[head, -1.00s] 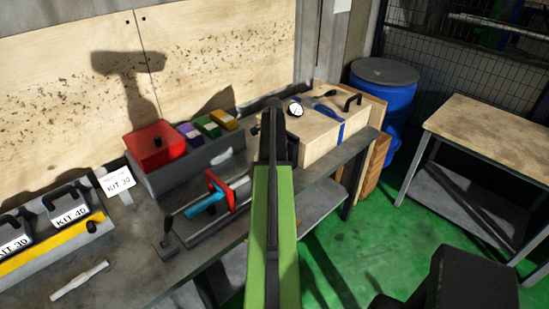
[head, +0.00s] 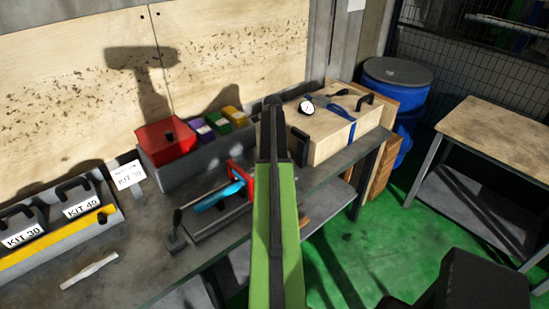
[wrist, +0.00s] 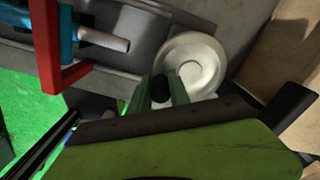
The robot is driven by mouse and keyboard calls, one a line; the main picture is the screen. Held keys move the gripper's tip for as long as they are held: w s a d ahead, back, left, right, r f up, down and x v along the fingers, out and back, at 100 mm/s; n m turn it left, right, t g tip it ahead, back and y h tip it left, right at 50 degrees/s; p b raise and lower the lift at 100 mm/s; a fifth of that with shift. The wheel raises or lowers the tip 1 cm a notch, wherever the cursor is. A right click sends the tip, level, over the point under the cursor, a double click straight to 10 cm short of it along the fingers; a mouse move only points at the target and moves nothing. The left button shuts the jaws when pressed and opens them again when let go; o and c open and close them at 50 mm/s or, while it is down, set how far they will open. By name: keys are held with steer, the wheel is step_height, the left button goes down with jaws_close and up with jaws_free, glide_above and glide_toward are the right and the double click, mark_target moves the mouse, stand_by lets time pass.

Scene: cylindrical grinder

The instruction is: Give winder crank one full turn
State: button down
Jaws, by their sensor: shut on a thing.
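In the wrist view, a round cream-white disc (wrist: 196,58) sits at the right end of a grey fixture. A dark knob (wrist: 160,88) stands at its lower left edge. My gripper (wrist: 161,90) has its two green fingers on either side of this knob and is shut on it. To the left is a blue cylinder with a pale rod (wrist: 103,39), beside a red frame (wrist: 47,60). In the head view, the blue cylinder (head: 219,195) and red frame (head: 246,181) show on the bench. My green arm hides the disc, the knob and the fingers there.
A wooden box (head: 330,139) with a dial gauge on top stands just right of my arm. A red bin (head: 166,145) is behind the fixture. Kit cases (head: 82,205) and a pale rod (head: 90,271) lie left. Green floor (head: 385,225) is open at the right.

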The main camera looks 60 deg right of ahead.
steer(key=w+m, duration=0.1)
steer(key=m, duration=0.2)
steer(key=shift+w+m, duration=0.3)
steer(key=shift+w, duration=0.1)
steer(key=m, duration=0.1)
steer(key=w+m, duration=0.1)
steer(key=shift+d+m, duration=0.25)
steer(key=shift+m, duration=0.15)
steer(key=shift+w+d+m, duration=0.2)
steer(key=shift+w+m, duration=0.1)
steer(key=shift+m, duration=0.65)
steer(key=shift+w+d+m, duration=0.25)
steer(key=shift+w+m, duration=0.05)
steer(key=shift+m, duration=0.6)
steer(key=shift+w+d+m, duration=0.2)
steer(key=shift+w+m, duration=0.1)
steer(key=shift+m, duration=0.65)
steer(key=c, duration=1.2)
jaws_free()
steer(key=shift+c, duration=0.2)
